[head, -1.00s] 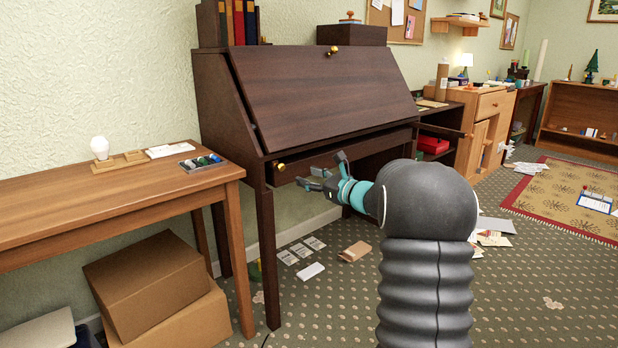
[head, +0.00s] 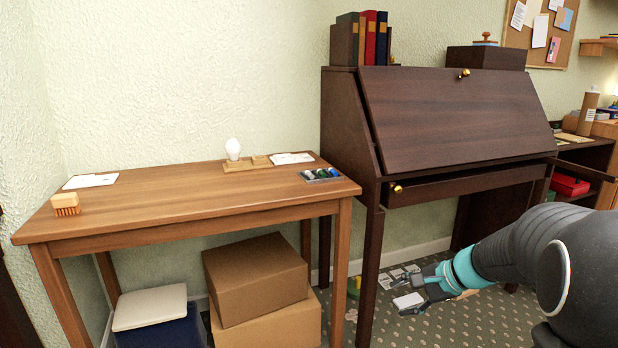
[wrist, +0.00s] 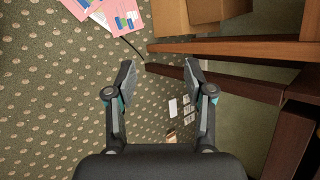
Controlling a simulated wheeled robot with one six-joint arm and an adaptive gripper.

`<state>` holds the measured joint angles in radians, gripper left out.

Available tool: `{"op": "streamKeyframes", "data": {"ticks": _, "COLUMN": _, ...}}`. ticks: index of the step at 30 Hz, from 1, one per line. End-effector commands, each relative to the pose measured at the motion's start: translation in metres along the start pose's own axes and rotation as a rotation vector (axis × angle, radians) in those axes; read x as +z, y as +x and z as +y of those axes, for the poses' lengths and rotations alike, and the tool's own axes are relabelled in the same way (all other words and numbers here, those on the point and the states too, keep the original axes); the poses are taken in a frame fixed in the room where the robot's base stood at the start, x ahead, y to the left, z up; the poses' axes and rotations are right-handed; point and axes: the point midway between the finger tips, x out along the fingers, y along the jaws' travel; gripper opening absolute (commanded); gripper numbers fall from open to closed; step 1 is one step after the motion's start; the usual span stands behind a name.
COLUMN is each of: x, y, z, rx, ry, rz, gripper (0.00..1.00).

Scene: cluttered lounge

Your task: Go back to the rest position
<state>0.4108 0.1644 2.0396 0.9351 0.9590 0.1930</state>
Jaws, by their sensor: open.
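My gripper (head: 412,294) is at the lower right of the head view, low in front of the dark writing desk (head: 455,110). In the wrist view my gripper (wrist: 158,75) has its two fingers spread wide, with nothing between them but carpet. The desk's slanted lid is closed, and a drawer (head: 470,183) with a brass knob sits below it. My arm comes in from the right edge of the head view.
A wooden side table (head: 190,195) bears a bulb on a stand (head: 233,150), a brush (head: 66,204) and a small dark tray (head: 322,179). Cardboard boxes (head: 255,270) stand beneath it. Papers (wrist: 120,15) and cards lie on the carpet.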

Motion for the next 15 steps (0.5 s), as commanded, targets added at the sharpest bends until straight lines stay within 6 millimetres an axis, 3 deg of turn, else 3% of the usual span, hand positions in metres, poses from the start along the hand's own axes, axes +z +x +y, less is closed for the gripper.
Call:
{"op": "streamKeyframes", "data": {"ticks": 1, "x": 0.02, "y": -0.009, "z": 0.013, "rx": 0.062, "ry": -0.098, "rz": 0.015, "gripper": 0.53}}
{"op": "streamKeyframes", "data": {"ticks": 6, "x": 0.064, "y": -0.034, "z": 0.06, "rx": 0.254, "ry": -0.4, "rz": 0.065, "gripper": 0.53}}
{"op": "streamKeyframes", "data": {"ticks": 15, "x": 0.117, "y": -0.084, "z": 0.12, "rx": 0.502, "ry": -0.849, "rz": 0.158, "gripper": 0.53}}
